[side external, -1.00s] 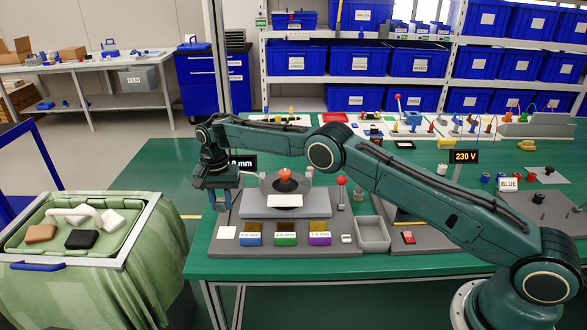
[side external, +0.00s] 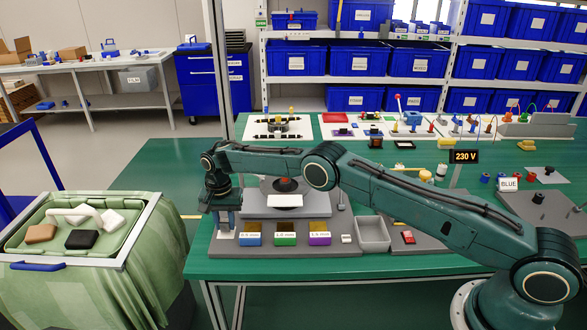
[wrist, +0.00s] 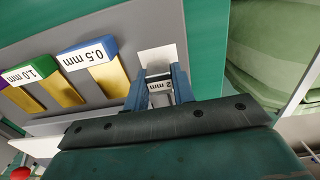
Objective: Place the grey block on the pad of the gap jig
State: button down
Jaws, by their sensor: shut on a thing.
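My gripper (side external: 226,222) is shut on the grey block, which carries a white label ending in "2 mm". In the wrist view the block (wrist: 159,98) sits between the two blue-grey fingers of my gripper (wrist: 159,84). The pad, a white square (wrist: 160,58), lies just beyond the fingertips in the wrist view. In the side view the pad (side external: 226,236) is partly hidden by my gripper at the left front of the grey gap jig (side external: 290,250). I cannot tell whether the block touches the pad.
Blue (side external: 250,240), green (side external: 285,240) and purple (side external: 319,240) labelled blocks stand in a row to the right. A grey tray (side external: 373,234) is further right. My arm hides part of the jig's raised plate. A cloth-lined bin (side external: 85,250) stands left of the bench.

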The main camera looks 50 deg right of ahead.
aim_at(225, 220)
jog(key=shift+f, duration=0.35)
jog(key=shift+f, duration=0.15)
jog(key=c, duration=1.2)
grip_release()
jog(key=shift+o, duration=0.2)
notch_tip(225, 220, up, 12)
jog(key=shift+r, duration=0.2)
